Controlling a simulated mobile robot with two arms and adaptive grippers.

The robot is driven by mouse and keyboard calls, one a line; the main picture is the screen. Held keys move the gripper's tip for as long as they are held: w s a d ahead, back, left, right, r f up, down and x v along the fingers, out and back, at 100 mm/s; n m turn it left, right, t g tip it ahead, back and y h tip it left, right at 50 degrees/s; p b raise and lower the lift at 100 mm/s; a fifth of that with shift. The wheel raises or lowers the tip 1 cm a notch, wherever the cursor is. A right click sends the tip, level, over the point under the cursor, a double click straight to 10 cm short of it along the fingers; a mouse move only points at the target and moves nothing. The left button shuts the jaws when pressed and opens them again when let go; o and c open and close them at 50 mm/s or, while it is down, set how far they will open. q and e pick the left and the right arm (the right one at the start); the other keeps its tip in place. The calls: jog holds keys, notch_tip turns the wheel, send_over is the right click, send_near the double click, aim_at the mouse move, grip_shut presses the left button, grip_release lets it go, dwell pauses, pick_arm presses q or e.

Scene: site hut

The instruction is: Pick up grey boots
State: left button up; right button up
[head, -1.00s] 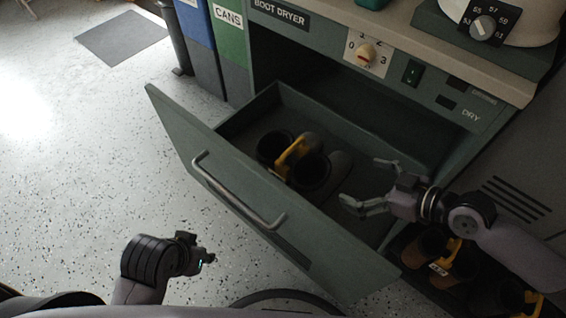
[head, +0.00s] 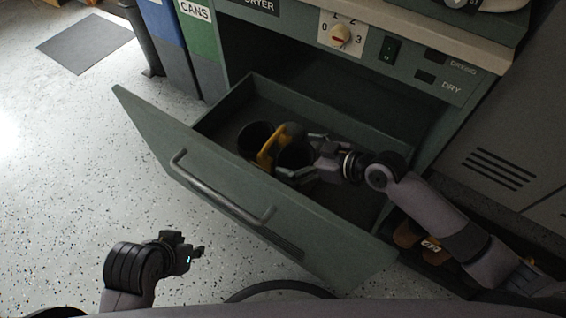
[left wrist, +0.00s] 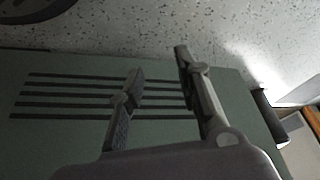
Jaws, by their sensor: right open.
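The grey boots (head: 256,137) stand as a pair in the open drawer, with their dark openings facing up. A yellow clip (head: 271,150) sits between them. My right gripper (head: 296,156) is open at the right-hand boot, one finger to each side of its top. I cannot tell whether the fingers touch it, and they hide part of that boot. My left gripper (head: 194,254) is low over the floor, outside the drawer. Its fingers are apart and empty in the left wrist view (left wrist: 158,62).
The green drawer (head: 190,140) is pulled out from the boot dryer cabinet (head: 300,32). Brown boots (head: 407,236) with a yellow clip are at lower right, partly behind my right arm. Bins (head: 190,50) stand at upper left. The floor (head: 60,170) at left is clear.

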aim_at(282, 152)
jog(key=x, duration=0.3)
jog(key=b+x, duration=0.1)
jog(key=shift+w+a+r, duration=0.1)
jog(key=shift+w+a, duration=0.1)
jog(key=shift+a, duration=0.35)
pick_arm(q)
jog(key=w+d+r+t, duration=0.2)
jog(key=w+t, duration=0.1)
jog(key=w, duration=0.3)
jog(key=shift+r+h, duration=0.15)
jog(key=shift+h, duration=0.25)
jog(key=shift+w, duration=0.1)
pick_arm(e)
jog(key=shift+c, duration=0.2)
jog(key=c, duration=1.6)
jog(key=shift+w+r, duration=0.15)
jog(key=shift+r, duration=0.05)
